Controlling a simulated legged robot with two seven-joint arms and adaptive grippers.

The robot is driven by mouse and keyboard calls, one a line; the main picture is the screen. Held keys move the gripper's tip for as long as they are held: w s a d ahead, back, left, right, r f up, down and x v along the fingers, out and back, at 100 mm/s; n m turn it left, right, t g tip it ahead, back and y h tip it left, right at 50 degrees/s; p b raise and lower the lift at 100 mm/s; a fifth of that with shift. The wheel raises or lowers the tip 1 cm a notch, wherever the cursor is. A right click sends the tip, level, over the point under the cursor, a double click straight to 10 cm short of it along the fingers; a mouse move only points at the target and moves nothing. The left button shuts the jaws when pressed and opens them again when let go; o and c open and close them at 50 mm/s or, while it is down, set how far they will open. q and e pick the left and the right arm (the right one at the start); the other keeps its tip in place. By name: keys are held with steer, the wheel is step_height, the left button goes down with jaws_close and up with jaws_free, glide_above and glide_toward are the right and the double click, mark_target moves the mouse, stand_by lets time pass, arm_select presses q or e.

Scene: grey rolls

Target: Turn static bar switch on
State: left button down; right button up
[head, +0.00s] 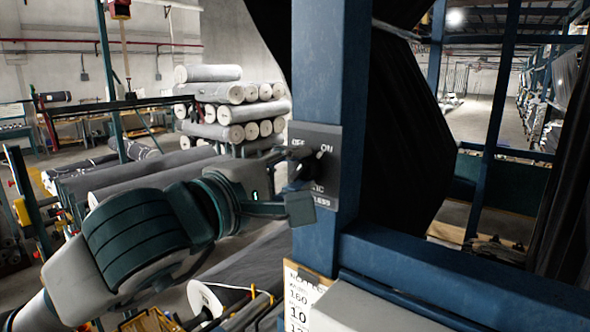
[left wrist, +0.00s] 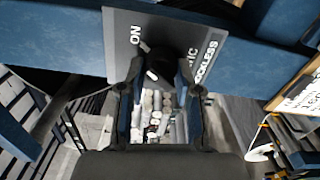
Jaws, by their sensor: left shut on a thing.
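The static bar switch (head: 317,155) is a dark knob on a grey plate (head: 328,182) marked OFF and ON, fixed to a blue upright post. My left gripper (head: 299,172) reaches the plate from the left, in front of the knob. In the left wrist view the black knob (left wrist: 168,62) sits between the fingertips of my left gripper (left wrist: 163,75), which is shut on it. A white mark on the knob shows there, and ON is printed on the plate at its left. In the head view the fingers hide part of the knob and some lettering. My right gripper is not seen.
The blue post (head: 325,60) meets a blue horizontal beam (head: 450,280) at lower right. Black sheeting (head: 395,130) hangs behind the post. Stacked grey rolls (head: 230,105) lie at the back left. A paper sign (head: 298,300) hangs below the plate.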

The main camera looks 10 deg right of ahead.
arm_select(q)
steer(key=shift+m, duration=0.7)
steer(key=shift+d+f, duration=0.1)
steer(key=shift+f, duration=0.1)
steer(key=c, duration=0.8)
jaws_free()
steer(key=shift+s, duration=0.1)
steer(key=shift+r, duration=0.1)
